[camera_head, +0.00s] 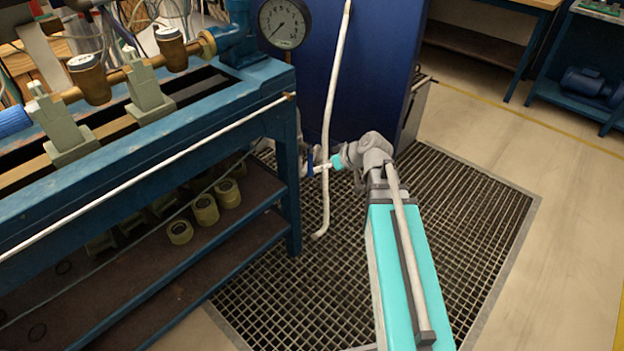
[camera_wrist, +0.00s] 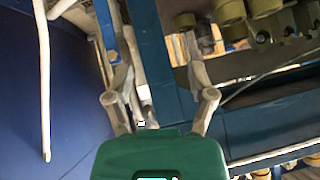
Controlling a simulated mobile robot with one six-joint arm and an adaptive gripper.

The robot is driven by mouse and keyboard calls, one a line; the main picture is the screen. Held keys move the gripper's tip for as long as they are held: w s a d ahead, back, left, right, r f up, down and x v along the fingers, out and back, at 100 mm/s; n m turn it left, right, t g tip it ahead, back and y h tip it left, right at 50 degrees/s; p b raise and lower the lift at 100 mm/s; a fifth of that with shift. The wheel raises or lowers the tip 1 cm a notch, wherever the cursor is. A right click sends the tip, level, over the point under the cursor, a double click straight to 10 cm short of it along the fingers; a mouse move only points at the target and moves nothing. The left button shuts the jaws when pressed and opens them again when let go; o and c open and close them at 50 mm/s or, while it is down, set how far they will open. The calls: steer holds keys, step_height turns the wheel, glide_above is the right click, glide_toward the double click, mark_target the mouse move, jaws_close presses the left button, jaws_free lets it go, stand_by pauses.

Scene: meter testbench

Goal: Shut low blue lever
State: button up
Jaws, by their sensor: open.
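My gripper (camera_wrist: 158,52) is open in the wrist view, with its two grey fingers apart on either side of a blue upright of the bench. Nothing shows held between them. In the head view, my arm reaches to the bench's far corner, where its end is partly hidden behind the white hose and the bench leg. A small blue part (camera_head: 317,153) shows there beside the hose; I cannot tell if it is the low blue lever.
The blue bench (camera_head: 268,75) with a lower shelf stands at left, carrying pipe fittings. A round gauge (camera_head: 284,24) is at its far end. The white hose (camera_head: 333,100) hangs close to my arm, before a blue cabinet (camera_head: 375,60). Floor grating (camera_head: 470,220) at right is clear.

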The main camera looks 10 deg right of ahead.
mark_target(312, 168)
steer(key=w+d+f+n+t+y+b, duration=0.1)
steer(key=w+d+f+t+b, duration=0.3)
steer(key=f+b, duration=0.5)
steer(key=w+d+b, duration=0.1)
steer(key=d+b, duration=0.1)
steer(key=b, duration=0.2)
steer(key=shift+w+f, duration=0.2)
steer(key=shift+f, duration=0.1)
steer(key=shift+a+b, duration=0.1)
steer(key=shift+b, duration=0.2)
steer(key=b+x, duration=0.5)
steer(key=x, duration=0.8)
steer(key=shift+w+a, duration=0.1)
steer(key=shift+w, duration=0.3)
